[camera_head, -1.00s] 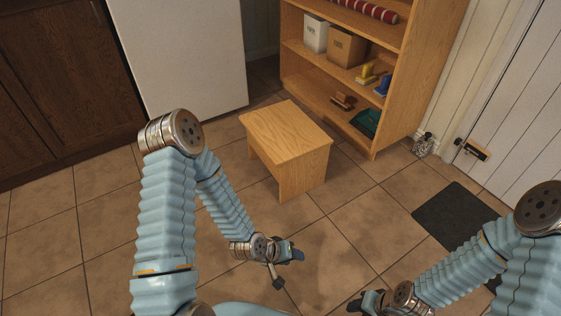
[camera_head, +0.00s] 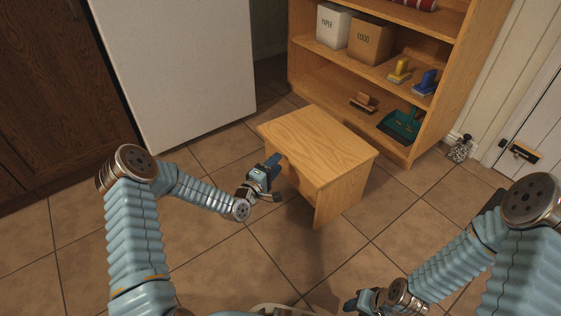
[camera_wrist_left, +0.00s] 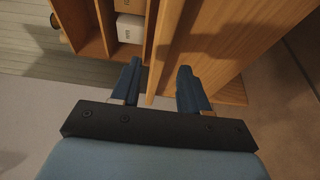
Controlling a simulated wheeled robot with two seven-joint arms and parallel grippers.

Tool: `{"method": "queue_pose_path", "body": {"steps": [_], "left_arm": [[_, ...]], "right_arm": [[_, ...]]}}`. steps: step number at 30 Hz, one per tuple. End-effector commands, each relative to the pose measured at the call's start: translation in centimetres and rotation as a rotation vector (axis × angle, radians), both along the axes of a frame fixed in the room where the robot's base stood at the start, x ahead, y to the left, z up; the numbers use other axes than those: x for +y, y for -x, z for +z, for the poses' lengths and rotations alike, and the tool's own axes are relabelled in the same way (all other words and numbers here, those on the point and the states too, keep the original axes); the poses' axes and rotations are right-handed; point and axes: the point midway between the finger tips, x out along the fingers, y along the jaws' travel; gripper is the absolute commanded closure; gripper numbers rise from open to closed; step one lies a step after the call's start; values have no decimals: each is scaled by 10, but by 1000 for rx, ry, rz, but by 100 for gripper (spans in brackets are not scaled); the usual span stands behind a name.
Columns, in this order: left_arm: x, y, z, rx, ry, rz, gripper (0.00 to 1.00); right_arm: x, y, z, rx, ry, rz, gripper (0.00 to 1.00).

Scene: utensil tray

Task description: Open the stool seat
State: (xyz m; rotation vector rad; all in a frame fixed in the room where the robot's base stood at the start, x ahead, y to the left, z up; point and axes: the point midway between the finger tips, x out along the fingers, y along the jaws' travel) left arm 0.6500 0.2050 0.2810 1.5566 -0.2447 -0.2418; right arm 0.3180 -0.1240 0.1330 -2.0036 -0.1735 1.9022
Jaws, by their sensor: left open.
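The wooden stool (camera_head: 345,192) stands on the tiled floor in the middle of the head view. Its seat (camera_head: 318,143) lies flat on top. My left gripper (camera_head: 272,164) is at the seat's left front edge, open and empty. In the left wrist view, the open left gripper (camera_wrist_left: 160,72) has its fingers on either side of the line of a wooden edge, with the stool's broad wood face (camera_wrist_left: 222,42) beyond. I cannot tell if the fingers touch it. My right gripper (camera_head: 362,300) is low at the bottom, away from the stool; its fingers are too small to judge.
A wooden shelf unit (camera_head: 415,150) stands close behind the stool, holding boxes, brushes and a green dustpan (camera_head: 402,124). A white appliance (camera_head: 185,70) is at the back left. A black-and-white doorstop-like object (camera_head: 460,148) is by the door. The floor left of the stool is clear.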

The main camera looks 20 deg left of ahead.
Motion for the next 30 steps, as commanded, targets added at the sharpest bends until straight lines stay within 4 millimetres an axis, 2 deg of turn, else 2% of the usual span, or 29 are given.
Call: {"method": "queue_pose_path", "body": {"steps": [3, 6, 17, 26, 30], "left_arm": [[-6, -19, -1, -1, -1, -1, 55], [-10, -28, -1, 1, -1, -1, 55], [-11, -34, 0, 2, -1, 0, 55], [-11, -33, 0, 2, -1, 0, 100], [-11, -33, -1, 2, -2, 0, 100]], "right_arm": [[0, 0, -4, -1, 0, 0, 57], [0, 0, -5, -1, 0, 0, 57], [0, 0, -5, -2, 0, -1, 57], [0, 0, -5, -2, 0, 0, 57], [0, 0, -5, -2, 0, -1, 57]]}}
